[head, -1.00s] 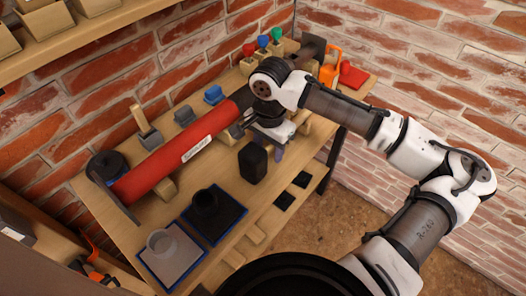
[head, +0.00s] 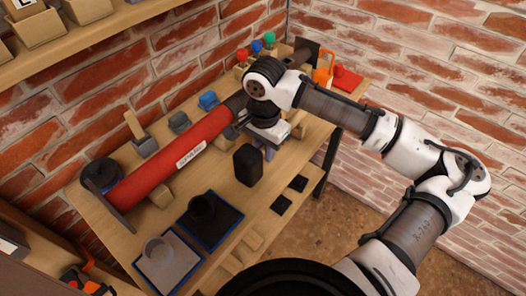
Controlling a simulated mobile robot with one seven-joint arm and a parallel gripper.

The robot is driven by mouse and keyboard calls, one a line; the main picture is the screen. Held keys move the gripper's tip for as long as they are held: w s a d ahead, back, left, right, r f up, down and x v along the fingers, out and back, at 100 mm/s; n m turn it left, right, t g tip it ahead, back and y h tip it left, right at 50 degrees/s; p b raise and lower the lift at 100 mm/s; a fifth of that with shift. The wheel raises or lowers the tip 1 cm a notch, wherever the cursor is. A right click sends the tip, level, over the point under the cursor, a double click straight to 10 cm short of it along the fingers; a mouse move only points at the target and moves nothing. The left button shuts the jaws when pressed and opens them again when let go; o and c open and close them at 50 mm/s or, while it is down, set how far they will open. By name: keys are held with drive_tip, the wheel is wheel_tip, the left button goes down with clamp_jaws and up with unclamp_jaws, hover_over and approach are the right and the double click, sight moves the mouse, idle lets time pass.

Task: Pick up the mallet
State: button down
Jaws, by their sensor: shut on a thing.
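A black block with rounded edges (head: 248,165), which looks like the mallet's head, is upright over the wooden bench. My gripper (head: 267,146) points down just right of and behind it. The jaws are shut, apparently on the mallet's handle, but my wrist hides the grip and most of the fingers. I cannot tell whether the head touches the bench top.
A long red cylinder (head: 170,165) lies across the bench (head: 235,215) left of my gripper. A dark tray (head: 228,232) and a grey tray (head: 183,270) are in front. Coloured knobs (head: 256,46) and an orange tool (head: 323,70) stand at the back. A brick wall is close behind.

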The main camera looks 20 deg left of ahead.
wheel_tip(320, 180, up, 19)
drive_tip(key=b, duration=0.1)
idle(0.3)
